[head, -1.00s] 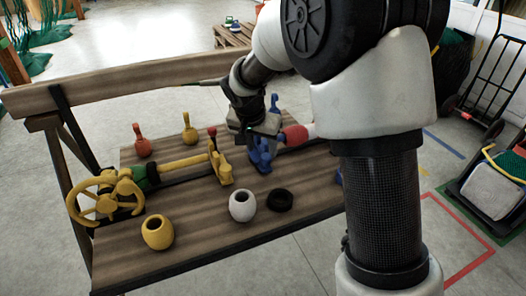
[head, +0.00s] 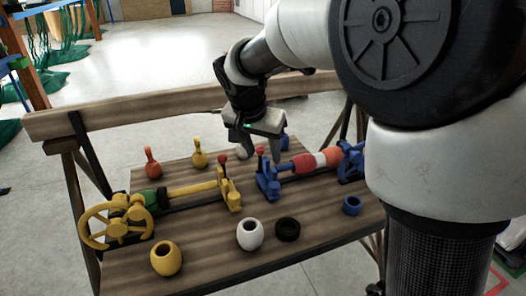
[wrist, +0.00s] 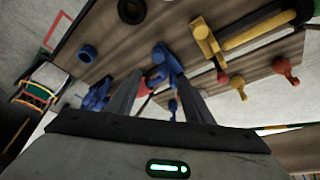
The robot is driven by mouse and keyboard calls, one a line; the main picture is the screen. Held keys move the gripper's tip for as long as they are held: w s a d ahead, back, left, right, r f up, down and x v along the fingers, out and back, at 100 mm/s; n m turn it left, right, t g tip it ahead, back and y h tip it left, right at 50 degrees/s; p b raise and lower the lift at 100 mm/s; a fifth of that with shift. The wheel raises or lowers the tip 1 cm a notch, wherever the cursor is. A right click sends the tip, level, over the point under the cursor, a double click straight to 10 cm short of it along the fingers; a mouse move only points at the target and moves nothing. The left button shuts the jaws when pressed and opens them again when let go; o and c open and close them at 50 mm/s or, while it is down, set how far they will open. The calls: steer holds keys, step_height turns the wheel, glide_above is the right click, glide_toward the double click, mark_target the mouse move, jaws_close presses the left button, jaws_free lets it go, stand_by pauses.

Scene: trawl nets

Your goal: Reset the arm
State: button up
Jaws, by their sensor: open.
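My gripper (head: 259,157) is open and empty, pointing down over the back of the wooden bench (head: 205,257). In the head view it shows just behind the blue clamp (head: 266,180) with a red-tipped lever. In the wrist view my open fingers (wrist: 156,88) frame part of the blue clamp (wrist: 168,66); I cannot tell the exact gap. My arm bends down from the upper right.
A yellow clamp (head: 230,190), yellow rod (head: 190,190) and yellow handwheel (head: 115,222) line the left. A yellow pot (head: 166,259), white pot (head: 250,235), black ring (head: 287,230) and blue ring (head: 352,205) stand in front. Red (head: 152,163) and yellow (head: 199,153) handled pieces stand behind.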

steer(key=s+d+r+n, duration=0.2)
steer(key=s+d+r, duration=0.5)
steer(key=s, duration=0.4)
steer(key=s+d+f+n+t+y, duration=0.2)
steer(key=s+d+n, duration=0.15)
steer(key=s, duration=0.95)
step_height(320, 180, up, 18)
steer(key=s+p, duration=0.1)
steer(key=p, duration=1.6)
steer(key=shift+d+f, duration=0.15)
steer(key=shift+d, duration=0.1)
steer(key=shift+d, duration=0.1)
